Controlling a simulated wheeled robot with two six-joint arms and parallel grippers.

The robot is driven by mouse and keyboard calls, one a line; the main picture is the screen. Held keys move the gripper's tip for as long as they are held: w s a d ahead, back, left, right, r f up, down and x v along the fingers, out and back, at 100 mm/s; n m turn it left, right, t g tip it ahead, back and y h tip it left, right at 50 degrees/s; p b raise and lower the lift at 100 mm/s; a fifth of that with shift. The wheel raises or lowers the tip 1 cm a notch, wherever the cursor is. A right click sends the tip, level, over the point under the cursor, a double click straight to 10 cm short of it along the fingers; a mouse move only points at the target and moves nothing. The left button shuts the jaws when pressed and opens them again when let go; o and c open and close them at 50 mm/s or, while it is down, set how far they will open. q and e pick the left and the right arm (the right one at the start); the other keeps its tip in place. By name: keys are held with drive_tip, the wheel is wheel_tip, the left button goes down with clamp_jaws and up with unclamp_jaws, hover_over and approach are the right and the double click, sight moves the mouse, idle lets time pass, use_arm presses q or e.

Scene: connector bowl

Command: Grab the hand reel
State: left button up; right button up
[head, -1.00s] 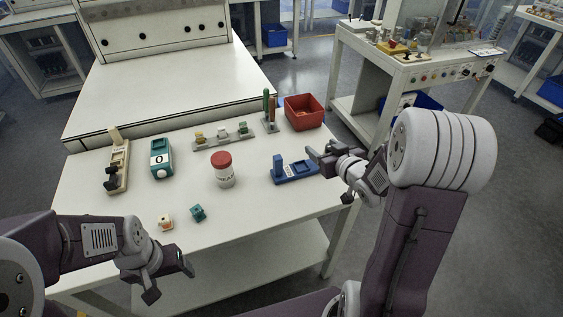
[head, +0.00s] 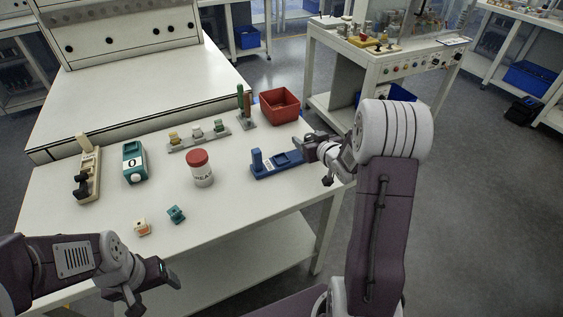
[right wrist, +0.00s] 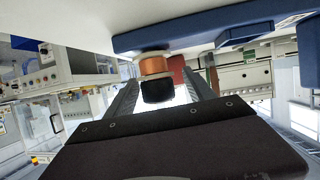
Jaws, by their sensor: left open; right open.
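A small reel with a copper-coloured winding (right wrist: 153,66), a pale flange and a black end (right wrist: 157,91) shows in the right wrist view, beside the blue fixture (right wrist: 220,22). It looks like the hand reel. My right gripper (right wrist: 161,92) is open, with its two fingers on either side of the black end; I cannot tell whether they touch it. In the head view my right gripper (head: 314,149) is at the right end of the blue fixture (head: 275,166) and hides the reel. My left gripper (head: 150,287) is open and empty at the table's front edge.
On the white table (head: 235,210) stand a white jar with a red lid (head: 202,170), a teal device (head: 134,163), a beige fixture (head: 88,172), a connector rack (head: 198,136), a red bin (head: 280,105) and two small blocks. The front middle is clear.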

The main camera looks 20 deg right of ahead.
drive_tip(key=shift+x, duration=1)
drive_tip(key=shift+s, duration=0.1)
clamp_jaws()
drive_tip(key=shift+r, duration=0.4)
drive_tip(key=r, duration=0.1)
drive_tip(key=r+p, duration=0.1)
drive_tip(key=r, duration=0.1)
drive_tip(key=d+r+p, duration=0.1)
drive_tip(key=shift+s+r, duration=0.15)
drive_tip(key=shift+s, duration=0.25)
drive_tip(key=s+d+r+p, duration=0.4)
drive_tip(key=s+d+r, duration=0.2)
drive_tip(key=s, duration=0.2)
drive_tip(key=shift+d, duration=0.2)
